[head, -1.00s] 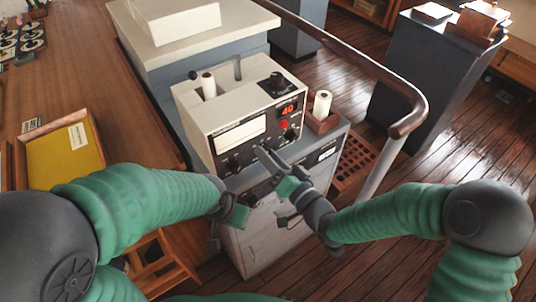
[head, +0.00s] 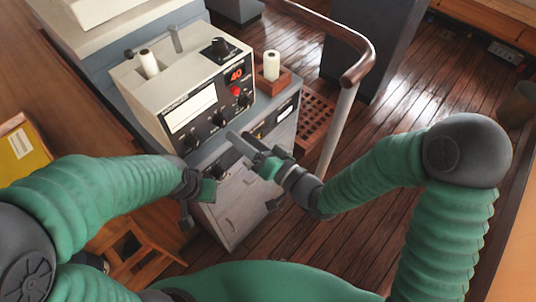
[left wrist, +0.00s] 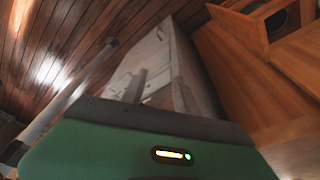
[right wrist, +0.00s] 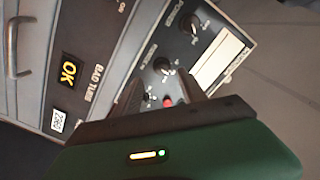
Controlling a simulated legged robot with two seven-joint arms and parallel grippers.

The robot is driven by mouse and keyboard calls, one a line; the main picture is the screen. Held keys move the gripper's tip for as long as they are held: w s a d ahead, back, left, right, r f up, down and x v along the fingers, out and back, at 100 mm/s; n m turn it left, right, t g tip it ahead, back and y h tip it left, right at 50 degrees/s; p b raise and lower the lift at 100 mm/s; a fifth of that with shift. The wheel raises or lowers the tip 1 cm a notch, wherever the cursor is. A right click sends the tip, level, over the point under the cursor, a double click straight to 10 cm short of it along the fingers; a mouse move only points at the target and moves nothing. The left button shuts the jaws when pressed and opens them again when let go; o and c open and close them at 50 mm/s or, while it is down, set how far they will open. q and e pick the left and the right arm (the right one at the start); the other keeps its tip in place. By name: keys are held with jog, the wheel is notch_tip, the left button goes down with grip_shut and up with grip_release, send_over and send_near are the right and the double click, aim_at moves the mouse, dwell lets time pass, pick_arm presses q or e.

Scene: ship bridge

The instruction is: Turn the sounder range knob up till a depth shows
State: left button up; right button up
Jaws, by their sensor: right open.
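The sounder is a cream box (head: 150,90) on a grey cabinet. Its dark front has a blank white window (head: 190,112), several knobs, a red button (head: 236,91) and a red display (head: 236,74) reading 40. A middle knob (head: 218,118) also shows in the right wrist view (right wrist: 162,66); I cannot read which knob is the range knob. My right gripper (head: 238,141) is open and empty, just in front of the panel's lower edge, apart from the knobs as far as I see. My left gripper (head: 188,208) hangs low left of the cabinet, empty; its fingers look apart in the left wrist view (left wrist: 160,88).
The grey cabinet (head: 232,210) carries the sounder. A white roll (head: 271,66) stands in a wooden holder beside it, another roll (head: 149,63) on top. A curved handrail (head: 350,75) and post rise at right. An open wooden frame (head: 130,255) is low left.

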jog(key=p+v, duration=0.9)
jog(key=v, duration=0.1)
jog(key=shift+d+p, duration=0.3)
jog(key=shift+s, duration=0.1)
